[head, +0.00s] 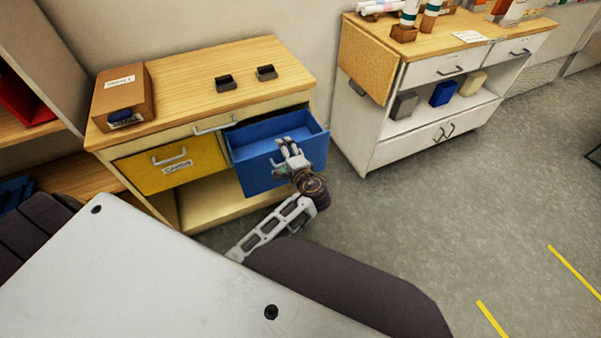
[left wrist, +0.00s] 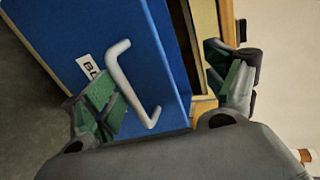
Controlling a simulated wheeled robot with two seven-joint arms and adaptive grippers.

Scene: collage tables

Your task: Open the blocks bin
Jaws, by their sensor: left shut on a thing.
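The blue blocks bin (head: 300,127) is pulled out of the right side of the wooden cabinet, and its open top and interior show. My left gripper (head: 291,152) is at the bin's front near the top edge, shut on the bin. In the left wrist view, the bin's blue front (left wrist: 95,30), a partly hidden label (left wrist: 88,66) and a pale handle (left wrist: 133,85) lie between my spread green-padded fingers. Exactly which part they grip I cannot tell. My right gripper is not in view.
A yellow bin (head: 170,165) sits shut left of the blue one. The cabinet top (head: 190,85) holds a cardboard box (head: 124,95) and two small dark trays. A white cabinet (head: 420,150) stands to the right. The grey floor (head: 450,210) in front is clear.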

